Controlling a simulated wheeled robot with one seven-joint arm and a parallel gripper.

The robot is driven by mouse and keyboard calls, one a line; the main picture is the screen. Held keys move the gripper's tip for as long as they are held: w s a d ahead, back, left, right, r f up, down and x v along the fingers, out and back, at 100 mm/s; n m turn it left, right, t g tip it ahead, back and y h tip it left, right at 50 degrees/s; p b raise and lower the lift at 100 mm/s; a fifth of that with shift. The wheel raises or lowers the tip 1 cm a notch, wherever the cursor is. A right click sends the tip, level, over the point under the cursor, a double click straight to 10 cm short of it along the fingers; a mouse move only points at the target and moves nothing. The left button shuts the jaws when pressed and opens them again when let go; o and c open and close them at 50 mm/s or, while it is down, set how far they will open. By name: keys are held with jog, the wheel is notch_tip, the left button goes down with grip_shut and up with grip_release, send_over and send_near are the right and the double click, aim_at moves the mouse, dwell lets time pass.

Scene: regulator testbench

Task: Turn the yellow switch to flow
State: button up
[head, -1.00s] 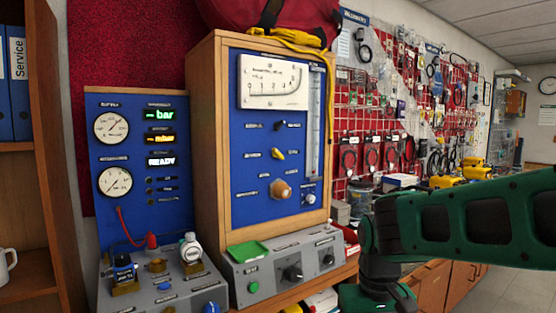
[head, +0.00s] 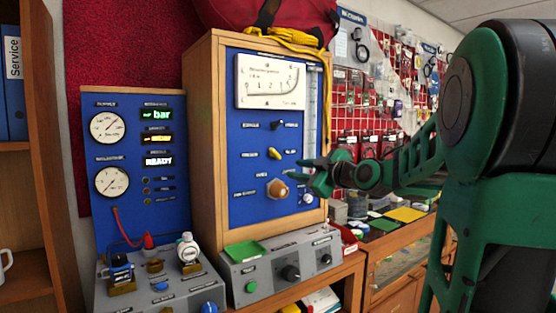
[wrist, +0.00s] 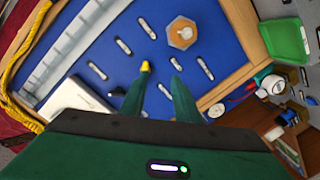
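The yellow switch (head: 274,153) is a small knob on the blue panel (head: 245,110), between two labels whose text I cannot read. It sits below a black switch (head: 278,125) and above a large orange-brown knob (head: 278,189). My gripper (head: 304,171) is in front of the panel's right part, right of and slightly below the yellow switch. In the wrist view the gripper (wrist: 160,76) shows two green fingers apart with nothing held between them. The yellow switch (wrist: 145,66) shows by the left fingertip; I cannot tell whether they touch.
A wooden cabinet frame (head: 206,130) surrounds the panel. A grey control box (head: 255,283) with a green tray (head: 243,252) stands below it. A second blue panel (head: 120,185) with gauges is at left. Yellow rope (head: 290,38) hangs over the cabinet's top right.

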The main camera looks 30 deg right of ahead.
aim_at(277, 155)
jog(key=shift+n+t, duration=0.4)
jog(key=shift+t, duration=0.2)
jog(key=w+r, duration=0.1)
jog(key=w, duration=0.2)
jog(key=w+r, duration=0.1)
jog(key=w, duration=0.7)
jog(key=shift+w+d+r, duration=0.1)
jog(key=shift+r, duration=0.3)
grip_shut()
